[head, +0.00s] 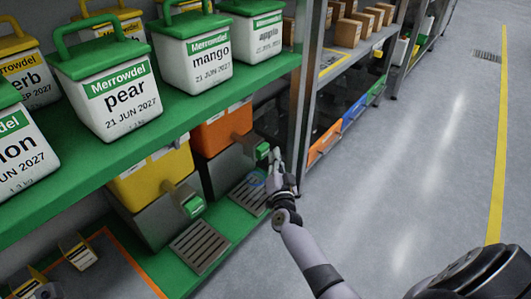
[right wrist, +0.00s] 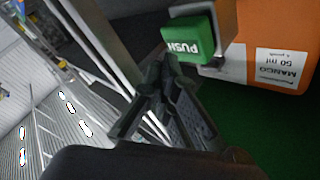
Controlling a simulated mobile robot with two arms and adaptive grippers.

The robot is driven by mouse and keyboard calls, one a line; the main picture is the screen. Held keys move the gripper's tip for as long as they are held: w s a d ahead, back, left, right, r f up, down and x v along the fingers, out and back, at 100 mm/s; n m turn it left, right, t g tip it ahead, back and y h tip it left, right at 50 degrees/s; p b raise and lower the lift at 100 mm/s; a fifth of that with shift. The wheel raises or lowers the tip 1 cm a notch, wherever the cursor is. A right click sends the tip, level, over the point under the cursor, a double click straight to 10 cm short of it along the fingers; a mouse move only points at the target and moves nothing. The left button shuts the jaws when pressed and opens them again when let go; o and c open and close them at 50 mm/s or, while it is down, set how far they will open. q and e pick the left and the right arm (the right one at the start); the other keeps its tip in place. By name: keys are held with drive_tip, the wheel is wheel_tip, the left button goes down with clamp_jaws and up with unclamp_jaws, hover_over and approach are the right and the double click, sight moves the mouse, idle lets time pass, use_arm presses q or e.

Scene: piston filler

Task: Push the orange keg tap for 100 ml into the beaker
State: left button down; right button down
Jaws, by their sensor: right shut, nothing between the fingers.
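In the right wrist view the tap (right wrist: 188,42) reads PUSH, and the keg's label (right wrist: 287,68) reads MANGO, 50 ml a push. My right gripper (head: 276,160) is shut and empty, its tips (right wrist: 172,66) close beside the tap; I cannot tell if they touch. A faint clear shape, perhaps the beaker (head: 257,180), is below the tap; its fill cannot be read.
A yellow keg (head: 155,180) with its own green tap (head: 193,206) stands left of the orange one, above a slotted drip tray (head: 200,246). White tubs with green lids (head: 118,103) fill the upper shelf (head: 200,115). A metal shelf post (head: 304,80) stands right. The floor right is clear.

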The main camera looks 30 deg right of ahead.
drive_tip(key=shift+w, duration=0.1)
idle(0.3)
drive_tip(key=shift+w+a, duration=0.15)
drive_tip(key=shift+w, duration=0.15)
drive_tip(key=shift+w+a, duration=0.25)
drive_tip(key=shift+w, duration=0.4)
idle(0.9)
idle(0.3)
drive_tip(key=shift+s+d+p, duration=0.2)
drive_tip(key=shift+s, duration=0.3)
drive_tip(key=shift+s+d+p, duration=0.15)
drive_tip(key=shift+s+d, duration=0.05)
drive_tip(key=shift+s, duration=0.3)
drive_tip(key=s, duration=0.1)
drive_tip(key=s+d+p, duration=0.1)
drive_tip(key=s, duration=0.1)
drive_tip(key=s+d+p, duration=0.1)
drive_tip(key=shift+s, duration=0.35)
